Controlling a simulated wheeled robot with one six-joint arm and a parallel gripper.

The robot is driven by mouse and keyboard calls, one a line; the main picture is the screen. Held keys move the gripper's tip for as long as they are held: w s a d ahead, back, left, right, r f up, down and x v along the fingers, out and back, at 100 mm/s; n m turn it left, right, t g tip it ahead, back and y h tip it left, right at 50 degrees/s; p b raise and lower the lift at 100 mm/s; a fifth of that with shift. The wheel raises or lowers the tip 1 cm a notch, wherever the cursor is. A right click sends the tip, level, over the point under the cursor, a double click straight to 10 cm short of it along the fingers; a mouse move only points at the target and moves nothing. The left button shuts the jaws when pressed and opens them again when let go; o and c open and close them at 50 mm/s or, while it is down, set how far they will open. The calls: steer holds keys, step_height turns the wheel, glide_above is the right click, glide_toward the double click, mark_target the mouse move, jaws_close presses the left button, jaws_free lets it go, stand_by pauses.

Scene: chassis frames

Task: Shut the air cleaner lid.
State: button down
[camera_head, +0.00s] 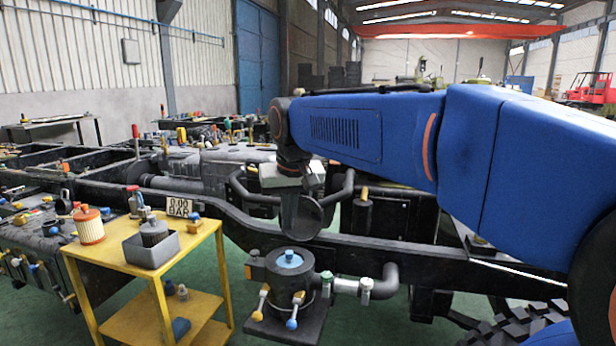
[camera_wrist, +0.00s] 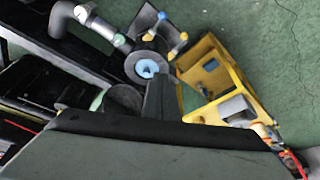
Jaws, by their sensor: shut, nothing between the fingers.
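The air cleaner (camera_head: 290,284) is a dark round housing on a black plate, open at the top, with a blue-topped part inside. It also shows in the wrist view (camera_wrist: 144,68). Its round dark lid (camera_head: 307,217) stands raised, steeply tilted above the rear of the housing; in the wrist view the lid (camera_wrist: 122,100) is partly hidden by my gripper. My gripper (camera_head: 288,222) is shut and empty, pointing down beside the lid, above the housing. In the wrist view the closed fingers (camera_wrist: 156,88) point toward the housing. I cannot tell whether they touch the lid.
A yellow cart (camera_head: 147,294) stands left of the housing, carrying an orange-and-white filter (camera_head: 89,226), a grey bin (camera_head: 151,250) with a dark filter, and a gauge display (camera_head: 179,207). A grey pipe (camera_head: 384,282) leaves the housing to the right. The truck chassis rail (camera_head: 400,255) runs behind.

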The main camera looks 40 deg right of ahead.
steer(key=w+d+r+m+g+h, duration=0.1)
steer(key=w+d+r+m, duration=0.3)
steer(key=w+d, duration=0.8)
steer(key=w+d+r+m+g, duration=0.1)
steer(key=w+d+r+m, duration=0.1)
steer(key=w+d+r, duration=0.65)
steer(key=w+d+r+x, duration=0.1)
steer(key=w+d+x, duration=0.1)
steer(key=x, duration=1.1)
steer(key=s+a, duration=0.2)
steer(key=a, duration=0.1)
steer(key=shift+f, duration=0.1)
